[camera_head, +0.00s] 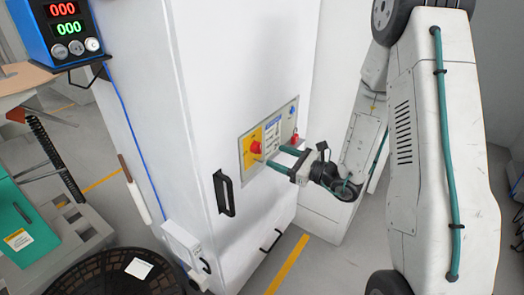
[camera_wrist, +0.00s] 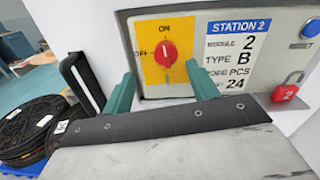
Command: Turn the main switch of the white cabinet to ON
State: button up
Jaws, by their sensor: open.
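The white cabinet (camera_head: 205,75) carries a control panel (camera_head: 284,119) on its face. The main switch, a red knob (camera_wrist: 166,53), sits on a yellow plate marked ON above and OFF to the left; it also shows in the head view (camera_head: 255,147). I cannot tell for sure which mark the knob points to. My gripper (camera_wrist: 161,72) is open, its two green fingers pointing at the panel, one to each lower side of the knob and apart from it. In the head view my gripper (camera_head: 276,157) is close in front of the panel.
A red padlock (camera_wrist: 288,88) hangs at the panel's right, below a blue button (camera_wrist: 311,28).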

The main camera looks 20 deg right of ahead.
aim_at(257, 148)
jog(key=shift+m, duration=0.3)
jog(key=x, duration=0.7)
jog(key=shift+w+d+f, duration=0.2)
jog(key=shift+w+f, duration=0.15)
jog(key=shift+w, duration=0.2)
